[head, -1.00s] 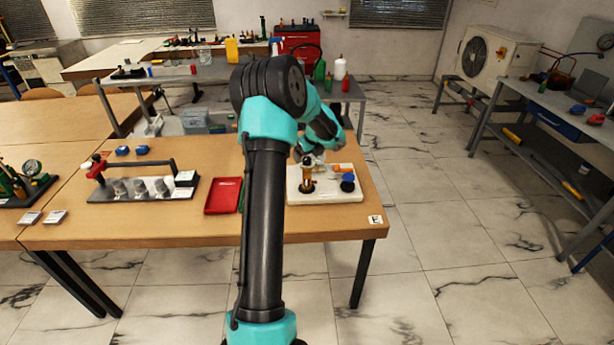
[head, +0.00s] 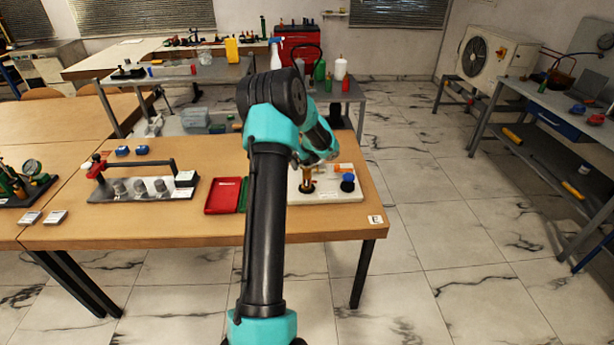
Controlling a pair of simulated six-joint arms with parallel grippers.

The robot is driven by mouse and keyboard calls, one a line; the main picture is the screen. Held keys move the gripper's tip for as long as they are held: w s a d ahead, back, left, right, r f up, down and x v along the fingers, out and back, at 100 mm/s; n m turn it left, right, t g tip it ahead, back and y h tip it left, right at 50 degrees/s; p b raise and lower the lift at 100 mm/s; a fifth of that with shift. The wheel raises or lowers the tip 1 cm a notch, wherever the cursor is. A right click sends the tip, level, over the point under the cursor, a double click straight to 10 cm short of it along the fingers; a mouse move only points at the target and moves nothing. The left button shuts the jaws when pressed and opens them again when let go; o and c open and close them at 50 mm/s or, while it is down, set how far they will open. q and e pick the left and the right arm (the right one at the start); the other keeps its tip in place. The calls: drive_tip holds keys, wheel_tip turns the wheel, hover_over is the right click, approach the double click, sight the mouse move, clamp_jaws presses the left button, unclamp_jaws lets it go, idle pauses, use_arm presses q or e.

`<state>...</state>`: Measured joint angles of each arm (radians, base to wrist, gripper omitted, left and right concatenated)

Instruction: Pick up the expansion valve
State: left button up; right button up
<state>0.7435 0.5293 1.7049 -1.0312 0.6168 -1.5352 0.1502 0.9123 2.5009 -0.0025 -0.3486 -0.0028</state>
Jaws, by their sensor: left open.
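A white board (head: 330,196) lies near the right end of the wooden table. On it stands an upright brass-coloured fitting (head: 306,184), which looks like the expansion valve, though it is small and partly covered. A blue-topped part (head: 348,181) and an orange part (head: 344,168) are on the same board. My left gripper (head: 307,163) is small in view, open, just above or behind the brass fitting. I cannot tell whether its fingers are around the fitting or touch it. My arm hides part of the board's left side. My right gripper is not in view.
A red tray (head: 222,195) and a green strip (head: 244,194) lie left of the board. A grey rig with a black handle (head: 140,187) stands farther left, with blue parts (head: 141,150) behind it. The table's right edge is close to the board.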

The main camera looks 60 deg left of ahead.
use_arm(q)
drive_tip(key=c, duration=1.6)
wheel_tip(320, 180, up, 10)
drive_tip(key=shift+r, duration=0.1)
idle(0.3)
